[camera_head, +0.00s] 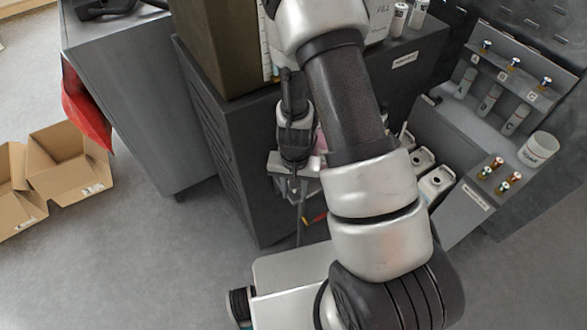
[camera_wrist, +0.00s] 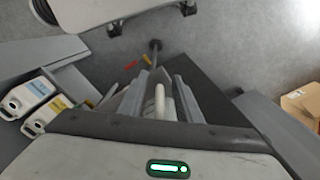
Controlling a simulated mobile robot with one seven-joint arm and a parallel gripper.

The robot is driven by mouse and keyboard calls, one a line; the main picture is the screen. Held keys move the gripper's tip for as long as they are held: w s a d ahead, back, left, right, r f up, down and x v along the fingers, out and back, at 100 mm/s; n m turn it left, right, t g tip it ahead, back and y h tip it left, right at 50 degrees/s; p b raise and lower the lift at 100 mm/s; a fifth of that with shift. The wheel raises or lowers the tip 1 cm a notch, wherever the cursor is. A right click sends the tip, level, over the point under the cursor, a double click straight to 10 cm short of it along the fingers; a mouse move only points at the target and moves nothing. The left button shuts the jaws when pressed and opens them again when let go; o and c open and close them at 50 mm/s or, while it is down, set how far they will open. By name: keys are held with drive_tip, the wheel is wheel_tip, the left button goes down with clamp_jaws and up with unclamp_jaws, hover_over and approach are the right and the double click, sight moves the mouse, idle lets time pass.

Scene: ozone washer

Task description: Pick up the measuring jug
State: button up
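My gripper (camera_wrist: 158,90) points downward beside the dark cabinet, with its two fingers apart. A pale, rounded, handle-like bar (camera_wrist: 160,101) shows between the fingers in the wrist view, with gaps at its sides. It looks like part of the measuring jug, but most of that thing is hidden by the fingers and wrist. In the head view my gripper (camera_head: 292,168) hangs left of my forearm. A pale pinkish translucent patch (camera_head: 319,143) shows just right of it, mostly behind my arm.
White canisters (camera_head: 436,184) stand right of my arm and also show in the wrist view (camera_wrist: 28,95). A white round tub (camera_head: 538,149) stands on the right-hand station. A dark cabinet (camera_head: 222,150) is close on the left. Open cardboard boxes (camera_head: 66,160) lie on the floor.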

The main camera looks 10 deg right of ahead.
clamp_jaws()
drive_tip(key=shift+r, duration=0.15)
idle(0.4)
